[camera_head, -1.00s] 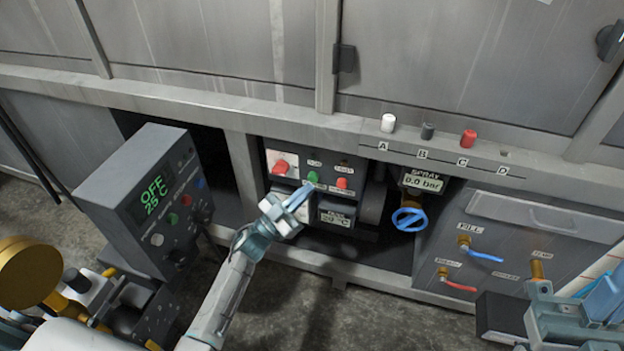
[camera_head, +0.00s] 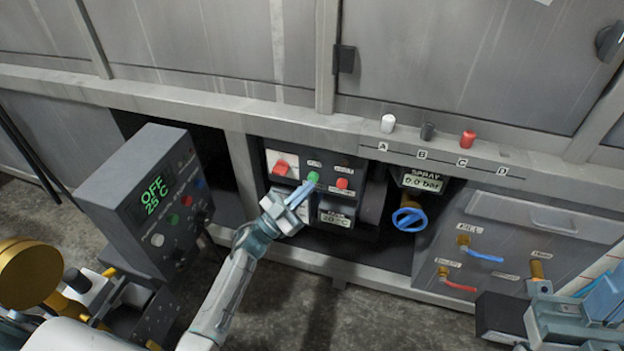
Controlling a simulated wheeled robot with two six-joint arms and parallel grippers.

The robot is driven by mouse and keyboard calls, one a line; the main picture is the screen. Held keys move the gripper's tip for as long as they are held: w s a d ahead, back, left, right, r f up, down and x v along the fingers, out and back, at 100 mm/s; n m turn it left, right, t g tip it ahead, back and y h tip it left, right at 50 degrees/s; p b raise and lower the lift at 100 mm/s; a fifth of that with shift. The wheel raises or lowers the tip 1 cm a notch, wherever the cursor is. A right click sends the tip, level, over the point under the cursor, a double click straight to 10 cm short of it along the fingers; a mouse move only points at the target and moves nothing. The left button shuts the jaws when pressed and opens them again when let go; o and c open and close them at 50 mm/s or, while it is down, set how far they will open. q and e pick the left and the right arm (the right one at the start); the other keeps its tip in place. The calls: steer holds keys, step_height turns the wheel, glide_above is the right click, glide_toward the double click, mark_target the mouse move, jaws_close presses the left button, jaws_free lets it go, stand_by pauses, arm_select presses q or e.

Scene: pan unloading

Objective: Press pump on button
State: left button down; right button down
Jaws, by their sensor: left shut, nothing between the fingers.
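The pump panel (camera_head: 330,164) is a dark box set in the recess of the grey machine. It carries a green button (camera_head: 313,177), a red button (camera_head: 342,183) to its right and a red switch (camera_head: 281,167) on a light plate to its left. A small display (camera_head: 336,218) sits below. My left gripper (camera_head: 309,186) is shut and empty. Its fingertips are at the lower edge of the green button; I cannot tell whether they touch it. My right gripper (camera_head: 603,300) is partly in view at the lower right, far from the panel, its fingers cut off or unclear.
A grey control box (camera_head: 150,200) reading OFF 25 C stands at the left. A blue valve wheel (camera_head: 409,218) under the spray display (camera_head: 422,182) is right of the panel. White, black and red knobs (camera_head: 468,139) stand on the ledge above. Blue and red-handled valves are at right.

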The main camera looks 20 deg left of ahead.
arm_select(q)
steer(key=shift+w, duration=0.5)
stand_by(0.6)
steer(key=shift+s, duration=0.1)
steer(key=shift+s+p, duration=0.55)
steer(key=shift+s, duration=0.25)
steer(key=s+p, duration=0.2)
steer(key=s, duration=0.3)
steer(key=shift+a+p, duration=0.1)
steer(key=shift+p, duration=0.25)
